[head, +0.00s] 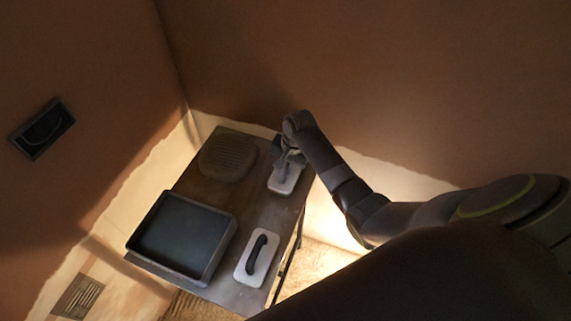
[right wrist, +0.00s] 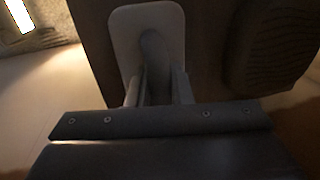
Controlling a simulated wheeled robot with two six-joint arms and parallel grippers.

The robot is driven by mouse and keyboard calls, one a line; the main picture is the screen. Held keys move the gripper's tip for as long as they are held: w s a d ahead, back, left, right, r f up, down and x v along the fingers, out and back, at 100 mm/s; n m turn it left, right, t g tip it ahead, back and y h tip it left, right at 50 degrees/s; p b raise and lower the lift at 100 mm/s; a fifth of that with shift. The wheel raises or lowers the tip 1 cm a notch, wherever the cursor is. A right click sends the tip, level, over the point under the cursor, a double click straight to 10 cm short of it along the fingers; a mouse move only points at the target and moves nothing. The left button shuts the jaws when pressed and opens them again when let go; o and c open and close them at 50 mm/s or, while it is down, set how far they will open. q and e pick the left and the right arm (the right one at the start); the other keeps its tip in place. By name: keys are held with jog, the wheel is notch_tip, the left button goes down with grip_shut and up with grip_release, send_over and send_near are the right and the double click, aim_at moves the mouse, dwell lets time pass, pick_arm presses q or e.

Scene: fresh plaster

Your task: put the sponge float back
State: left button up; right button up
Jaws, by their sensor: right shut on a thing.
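A pale float with rounded corners and a grey handle, which I take for the sponge float (head: 284,183), is at the back right of the small table (head: 228,292). My right gripper (head: 289,160) is above it and shut on its handle. In the right wrist view the fingers (right wrist: 158,92) close on both sides of the handle, and the pale plate of the float (right wrist: 124,45) shows beyond them. I cannot tell if the float rests on the table or hangs just above it. My left gripper is not in view.
A second pale float with a black handle (head: 245,271) lies at the table's front right. A dark rectangular tray (head: 228,243) stands front left. A brown ribbed rounded thing (head: 227,158) lies at the back left. Brown walls stand close behind. The table's middle is clear.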

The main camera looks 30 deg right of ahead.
jog(key=shift+f, duration=0.15)
jog(key=o, duration=1)
jog(key=r+p, duration=0.2)
jog(key=p, duration=0.1)
jog(key=s+r+p, duration=0.1)
jog(key=r+p, duration=0.2)
jog(key=p, duration=0.1)
jog(key=d+r+p, duration=0.1)
jog(key=r+p, duration=0.2)
jog(key=shift+s, duration=0.15)
jog(key=shift+f, duration=0.1)
dwell(0.4)
